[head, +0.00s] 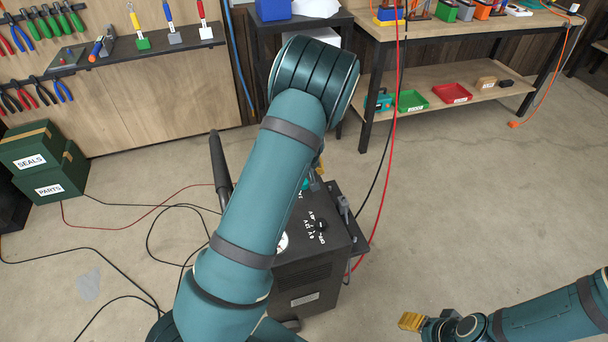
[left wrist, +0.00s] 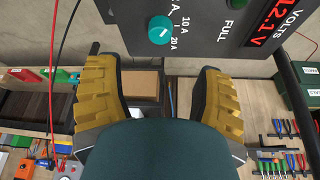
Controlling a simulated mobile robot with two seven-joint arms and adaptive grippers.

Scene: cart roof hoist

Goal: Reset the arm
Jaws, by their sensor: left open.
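My left arm reaches across the middle of the head view and hides most of its gripper; a bit of yellow finger (head: 318,166) shows behind the forearm, above the cart. In the left wrist view my left gripper (left wrist: 157,72) is open, its two yellow fingers wide apart with nothing held between them. The dark cart (head: 308,270) stands under the left arm. Its panel with a teal dial (left wrist: 161,30) and a red 12.1 V display (left wrist: 279,12) lies just past the fingers. My right gripper (head: 411,321) is low at the right, away from the cart; its opening is unclear.
A workbench (head: 440,29) with a lower shelf holding green (head: 411,100) and red (head: 451,94) trays stands at the back right. A tool board (head: 150,95) and green boxes (head: 42,160) are at left. Cables lie on the floor; a red cable (head: 391,150) hangs beside the cart.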

